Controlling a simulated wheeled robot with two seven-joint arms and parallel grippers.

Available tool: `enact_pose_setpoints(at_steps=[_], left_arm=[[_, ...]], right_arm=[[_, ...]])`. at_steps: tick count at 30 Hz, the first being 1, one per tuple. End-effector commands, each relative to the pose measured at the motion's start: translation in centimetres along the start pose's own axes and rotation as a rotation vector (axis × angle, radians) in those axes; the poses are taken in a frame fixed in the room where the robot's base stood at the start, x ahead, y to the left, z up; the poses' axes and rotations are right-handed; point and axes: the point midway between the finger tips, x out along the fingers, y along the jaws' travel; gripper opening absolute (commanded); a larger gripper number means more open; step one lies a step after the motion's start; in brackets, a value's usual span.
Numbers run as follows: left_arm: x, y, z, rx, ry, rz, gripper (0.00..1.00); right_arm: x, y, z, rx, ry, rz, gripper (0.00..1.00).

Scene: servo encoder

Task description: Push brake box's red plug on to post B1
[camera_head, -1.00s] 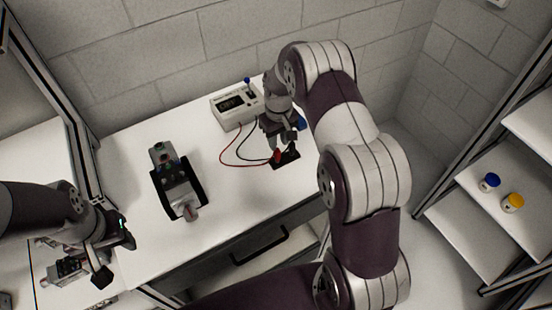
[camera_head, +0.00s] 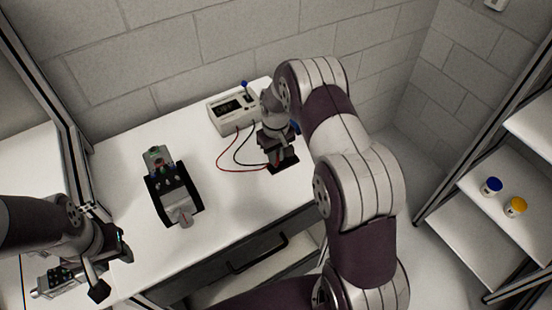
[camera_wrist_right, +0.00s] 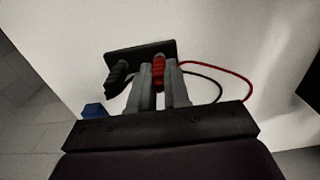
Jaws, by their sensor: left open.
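The brake box (camera_head: 226,114) is a white box with a dark display at the back of the bench. Red and black leads run from it to a small black holder (camera_head: 286,167) near the right end. My right gripper (camera_head: 276,152) points down over the holder. In the right wrist view its two fingers are close on both sides of the red plug (camera_wrist_right: 159,68). The black plug (camera_wrist_right: 117,76) stands beside it on the holder (camera_wrist_right: 150,50). A grey motor unit (camera_head: 175,195) lies in a black cradle; post labels are unreadable. My left gripper (camera_head: 112,268) is open at the left.
A grey device with dark buttons (camera_head: 65,276) is at the left near my left gripper. A blue-lidded jar (camera_head: 491,187) and a yellow-lidded jar (camera_head: 515,207) stand on the right shelf. The bench between cradle and holder is clear except for the leads.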

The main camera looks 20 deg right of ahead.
Motion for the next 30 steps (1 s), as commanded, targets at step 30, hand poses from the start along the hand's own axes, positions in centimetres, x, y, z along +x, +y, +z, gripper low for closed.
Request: enact_pose_setpoints(at_steps=[30], left_arm=[[-1.9, 0.0, -0.2, 0.0, 0.0, 0.0, 0.43]], right_arm=[[-2.5, 0.0, 0.0, 0.0, 0.0, 0.0, 0.0]])
